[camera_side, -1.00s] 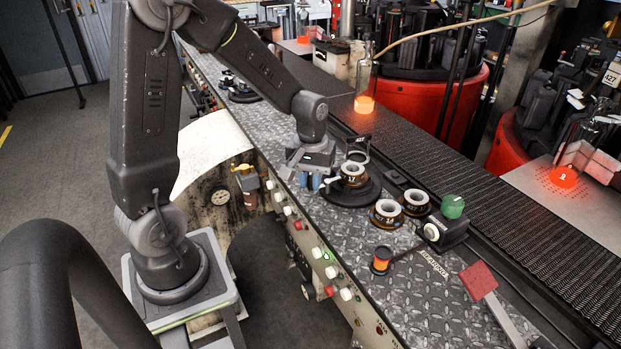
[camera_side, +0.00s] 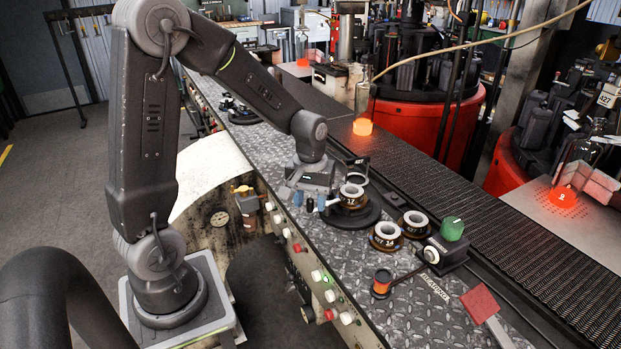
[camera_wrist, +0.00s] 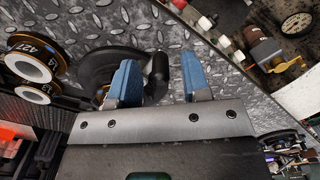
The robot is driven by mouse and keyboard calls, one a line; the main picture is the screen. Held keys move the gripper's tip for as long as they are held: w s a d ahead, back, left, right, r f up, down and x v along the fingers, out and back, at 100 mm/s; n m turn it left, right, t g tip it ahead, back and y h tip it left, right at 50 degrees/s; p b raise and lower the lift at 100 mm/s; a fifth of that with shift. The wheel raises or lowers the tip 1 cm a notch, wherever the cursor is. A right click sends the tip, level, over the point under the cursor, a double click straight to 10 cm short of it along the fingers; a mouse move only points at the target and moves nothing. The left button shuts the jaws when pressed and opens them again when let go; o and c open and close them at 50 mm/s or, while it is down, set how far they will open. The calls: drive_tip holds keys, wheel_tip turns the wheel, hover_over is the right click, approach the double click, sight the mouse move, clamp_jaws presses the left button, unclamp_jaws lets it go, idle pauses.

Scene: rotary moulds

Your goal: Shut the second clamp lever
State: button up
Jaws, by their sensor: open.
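A round black clamp fixture (camera_side: 345,217) stands on the tread-plate deck and carries a dark ring marked 17 (camera_side: 352,193). A lever with a dark rounded handle (camera_side: 323,203) sticks out from its left side. My gripper (camera_side: 304,202) is low over the deck, left of the fixture, with its blue fingers apart. In the wrist view my gripper (camera_wrist: 160,80) is open, and the black handle (camera_wrist: 158,72) appears between the two fingers. Whether a finger touches it, I cannot tell. The left finger hides part of the round base (camera_wrist: 110,65).
Two ring moulds (camera_side: 386,235) stand right of the fixture, near a green knob (camera_side: 452,228). An orange spool (camera_side: 381,282) and a red-topped block (camera_side: 480,303) are nearer the camera. Buttons line the deck's front edge. A conveyor (camera_side: 500,235) runs behind.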

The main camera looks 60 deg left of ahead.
wheel_tip(320, 180, up, 13)
idle(0.3)
drive_tip(key=shift+r, duration=0.1)
idle(0.4)
drive_tip(key=s+d+r+m+t, duration=0.1)
drive_tip(key=s+d+m+t, duration=0.4)
drive_tip(key=s+d+m, duration=0.4)
drive_tip(key=shift+s+d+r+t, duration=0.3)
drive_tip(key=shift+s+d, duration=1.1)
drive_tip(key=shift+s, duration=0.2)
